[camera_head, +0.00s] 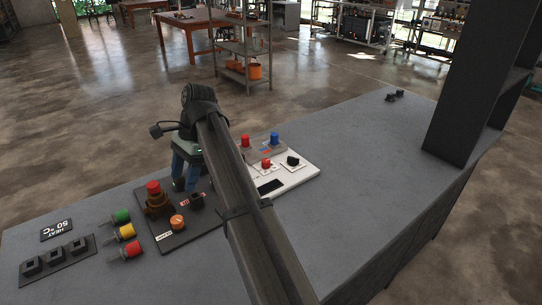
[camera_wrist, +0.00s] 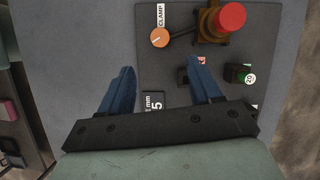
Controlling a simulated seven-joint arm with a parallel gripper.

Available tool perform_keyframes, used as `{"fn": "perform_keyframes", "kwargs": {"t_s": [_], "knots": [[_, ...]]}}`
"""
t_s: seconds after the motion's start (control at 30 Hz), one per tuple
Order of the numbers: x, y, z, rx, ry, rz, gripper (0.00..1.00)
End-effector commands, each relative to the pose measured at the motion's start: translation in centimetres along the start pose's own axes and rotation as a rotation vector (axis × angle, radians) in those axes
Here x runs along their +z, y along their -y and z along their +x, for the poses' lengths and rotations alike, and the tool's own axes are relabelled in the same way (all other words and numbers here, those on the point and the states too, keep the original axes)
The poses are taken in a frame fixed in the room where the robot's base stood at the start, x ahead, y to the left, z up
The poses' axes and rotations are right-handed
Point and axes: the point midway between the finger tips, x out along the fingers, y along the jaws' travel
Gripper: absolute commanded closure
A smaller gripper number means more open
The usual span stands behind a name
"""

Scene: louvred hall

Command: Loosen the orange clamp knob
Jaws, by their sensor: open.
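The orange clamp knob (camera_head: 177,222) sits on a dark panel (camera_head: 205,226) on the grey bench, close to a white label. In the wrist view the orange knob (camera_wrist: 160,38) is at the upper middle, just below the white CLAMP label (camera_wrist: 160,15), with a small light mark on its face. My gripper (camera_head: 185,188) has blue fingers pointing down over the back part of the panel. In the wrist view my gripper (camera_wrist: 162,72) is open and empty, and the knob lies beyond the fingertips, apart from them.
A red mushroom button (camera_head: 153,187) on a brown block stands beside the knob. A black switch (camera_head: 197,201) is close by. Green, yellow and red knobs (camera_head: 127,232) are to the left. A white panel (camera_head: 298,175) lies right. The bench's right part is mostly clear.

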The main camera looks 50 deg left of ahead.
Motion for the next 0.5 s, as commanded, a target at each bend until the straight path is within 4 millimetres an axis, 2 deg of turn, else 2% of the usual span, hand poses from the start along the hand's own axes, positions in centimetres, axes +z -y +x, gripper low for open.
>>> {"fn": "perform_keyframes", "kwargs": {"t_s": [0.07,0.5], "knots": [[0.0,0.1,-1.4,0.0,0.0,0.0,0.37],[-7.1,0.0,-1.8,-0.138,-0.032,-0.066,0.37]]}}
